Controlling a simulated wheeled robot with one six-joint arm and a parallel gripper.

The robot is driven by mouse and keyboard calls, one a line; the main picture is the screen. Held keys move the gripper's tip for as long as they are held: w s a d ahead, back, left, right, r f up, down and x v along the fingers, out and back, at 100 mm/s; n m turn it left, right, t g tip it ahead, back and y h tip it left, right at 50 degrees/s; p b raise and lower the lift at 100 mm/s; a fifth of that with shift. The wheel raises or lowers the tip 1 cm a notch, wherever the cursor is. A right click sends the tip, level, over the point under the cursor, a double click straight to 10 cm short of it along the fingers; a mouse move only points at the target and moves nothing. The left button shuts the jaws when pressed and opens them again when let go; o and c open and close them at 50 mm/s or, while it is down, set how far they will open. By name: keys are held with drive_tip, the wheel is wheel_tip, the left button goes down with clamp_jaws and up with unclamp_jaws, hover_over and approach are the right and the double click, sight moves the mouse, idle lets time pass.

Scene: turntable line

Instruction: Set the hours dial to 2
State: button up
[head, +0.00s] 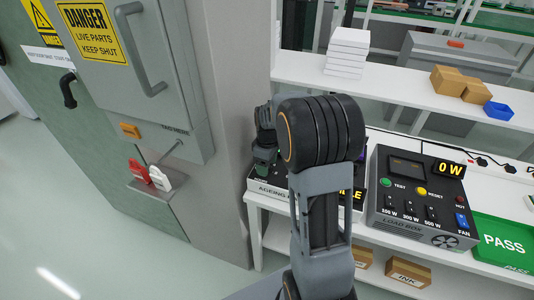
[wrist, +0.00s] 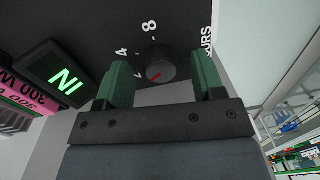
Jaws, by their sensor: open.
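The hours dial (wrist: 161,61) is a round black knob on a dark panel in the wrist view. Its red mark points to the lower left in the picture. Printed numbers 8 and 4 stand around it, with a smaller, partly hidden mark near its left side. My gripper (wrist: 164,74) is open, with one green finger on each side of the dial; I cannot tell whether either touches it. In the head view my gripper (head: 265,143) is small and partly behind my arm, above the ageing box (head: 270,182). The dial is hidden there.
A lit green display (wrist: 55,78) is left of the dial. The load box (head: 415,200) with switches and a green PASS tray (head: 500,245) stand right of my arm. A grey cabinet (head: 140,70) with a handle and red and white tags is at the left.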

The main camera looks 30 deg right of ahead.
wheel_tip(320, 180, up, 13)
drive_tip(key=shift+w+d+r+p, duration=0.2)
drive_tip(key=shift+d+p, duration=0.1)
idle(0.6)
drive_tip(key=s+a+m+t+p, duration=0.1)
drive_tip(key=s+a+m+t, duration=0.1)
drive_tip(key=s+a, duration=0.3)
drive_tip(key=s+a+f+m+t+p, duration=0.1)
drive_tip(key=s+a+m, duration=0.4)
drive_tip(key=s, duration=0.6)
drive_tip(key=shift+s+a+m+t, duration=0.25)
drive_tip(key=shift+s+m+t, duration=0.05)
drive_tip(key=shift+t, duration=0.2)
drive_tip(key=shift+f, duration=0.1)
